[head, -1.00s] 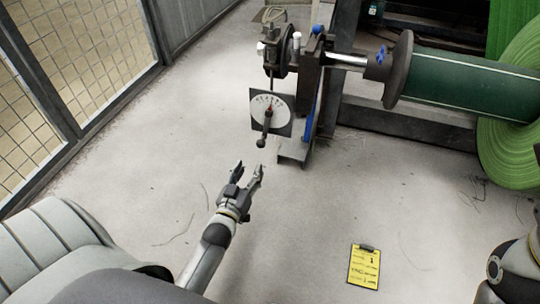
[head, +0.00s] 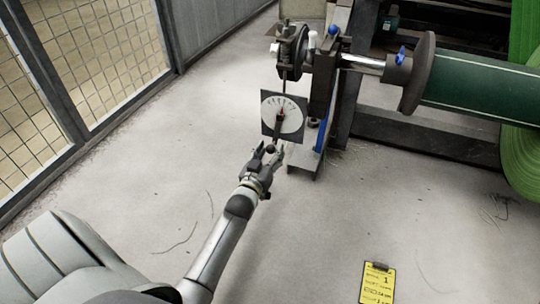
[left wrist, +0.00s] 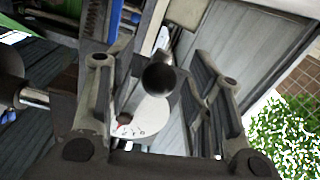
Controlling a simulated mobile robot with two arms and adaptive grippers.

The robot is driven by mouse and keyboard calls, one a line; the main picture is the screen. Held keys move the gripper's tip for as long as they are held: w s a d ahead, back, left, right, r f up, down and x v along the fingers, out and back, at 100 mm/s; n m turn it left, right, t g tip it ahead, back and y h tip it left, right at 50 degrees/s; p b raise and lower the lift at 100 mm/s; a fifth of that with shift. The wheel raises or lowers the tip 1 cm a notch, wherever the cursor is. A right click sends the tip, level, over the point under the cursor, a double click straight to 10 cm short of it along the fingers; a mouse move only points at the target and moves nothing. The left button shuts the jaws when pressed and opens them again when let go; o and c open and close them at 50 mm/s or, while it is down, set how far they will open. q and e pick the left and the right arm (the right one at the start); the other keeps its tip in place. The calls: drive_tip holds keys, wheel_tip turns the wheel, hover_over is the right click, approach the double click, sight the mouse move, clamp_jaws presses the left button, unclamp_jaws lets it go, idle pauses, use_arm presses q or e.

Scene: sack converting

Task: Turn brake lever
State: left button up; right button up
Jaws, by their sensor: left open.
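The brake lever (head: 277,132) is a dark arm on a white round dial (head: 294,119) with a square dark plate. It points downward and ends in a dark ball knob. My left gripper (head: 270,151) is at the lever's lower end, with its fingers open around the knob. In the left wrist view the ball knob (left wrist: 159,77) shows between the two spread fingers of my left gripper (left wrist: 160,85), apart from both. The white dial (left wrist: 147,118) lies behind it. My right gripper is out of view.
The roll stand (head: 325,90) holds a shaft with a dark flange (head: 417,73) and a green roll (head: 480,85) at right. A mesh fence (head: 105,45) runs along the left. A yellow clipboard (head: 377,284) lies on the open concrete floor.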

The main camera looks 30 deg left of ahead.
use_arm(q)
drive_tip(key=shift+w, duration=0.15)
clamp_jaws()
idle(0.4)
